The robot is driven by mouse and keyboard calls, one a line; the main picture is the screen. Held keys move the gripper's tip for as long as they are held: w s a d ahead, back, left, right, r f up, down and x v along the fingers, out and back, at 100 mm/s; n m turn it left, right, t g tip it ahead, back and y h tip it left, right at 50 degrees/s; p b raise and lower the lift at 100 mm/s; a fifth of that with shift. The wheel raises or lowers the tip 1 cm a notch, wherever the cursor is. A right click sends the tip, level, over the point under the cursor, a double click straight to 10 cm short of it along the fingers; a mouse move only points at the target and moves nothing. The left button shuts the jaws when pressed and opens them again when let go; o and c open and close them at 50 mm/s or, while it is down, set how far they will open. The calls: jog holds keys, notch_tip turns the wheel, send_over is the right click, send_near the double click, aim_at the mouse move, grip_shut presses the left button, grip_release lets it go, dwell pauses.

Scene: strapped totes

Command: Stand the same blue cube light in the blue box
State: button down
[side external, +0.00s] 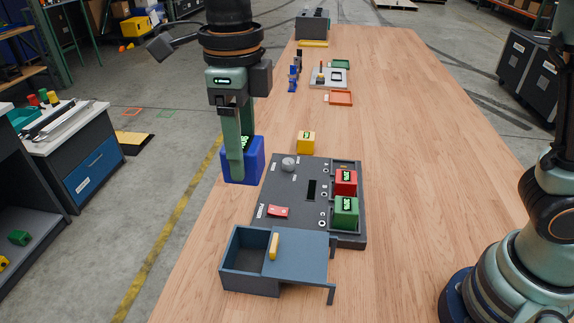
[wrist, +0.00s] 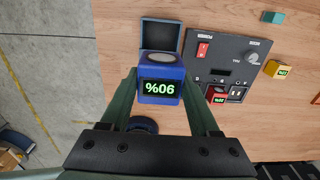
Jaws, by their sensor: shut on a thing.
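My gripper (side external: 238,168) is shut on the blue cube light (side external: 256,163) and holds it above the table level, near the table's left edge. One finger crosses its face in the side view. In the wrist view the blue cube light (wrist: 160,98) sits between both fingers, its lit green display facing the camera and reading upside down. The slate-blue box (side external: 236,282) stands on the table at the front, partly open, with a flat lid and a yellow handle. In the wrist view the box (wrist: 177,39) shows just beyond the cube; the cube hides part of it.
A dark panel (side external: 275,188) lies behind the box, with a red cube (side external: 345,182) and a green cube (side external: 345,210) on its right side. A grey knob (side external: 288,163) is on its far part. A yellow cube (side external: 306,142) stands beyond.

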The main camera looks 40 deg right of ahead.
notch_tip(320, 180, down, 17)
jog(key=shift+r, duration=0.2)
jog(key=shift+f, duration=0.15)
dwell(0.3)
jog(key=shift+f, duration=0.25)
jog(key=shift+c, duration=0.6)
grip_release()
jog(key=shift+r, duration=0.1)
